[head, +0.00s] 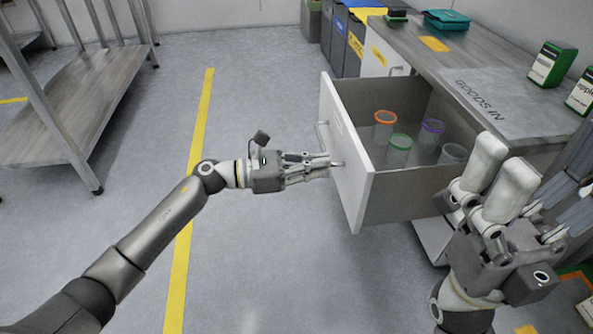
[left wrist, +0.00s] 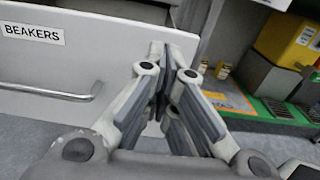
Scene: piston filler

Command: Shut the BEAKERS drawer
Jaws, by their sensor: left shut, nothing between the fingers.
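The BEAKERS drawer (head: 347,160) is pulled well out of the grey bench in the head view. Its white front carries a bar handle (head: 322,137) and, in the left wrist view, a BEAKERS label (left wrist: 33,33). Several beakers with coloured rims, including an orange-rimmed beaker (head: 384,128), stand inside. My left gripper (head: 334,164) is shut and empty, its tips at the outer face of the drawer front, beside the handle. Whether they touch it is hard to tell. My right gripper (head: 545,180) is open at lower right, nearer the camera, and hides part of the bench.
The benchtop (head: 510,105) bears a GOODS IN mat, green boxes (head: 552,64) and a teal case (head: 447,20). Bins (head: 345,45) stand beyond the bench. A grey shelf table (head: 75,110) is at left. The floor between is clear, with a yellow line (head: 195,170).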

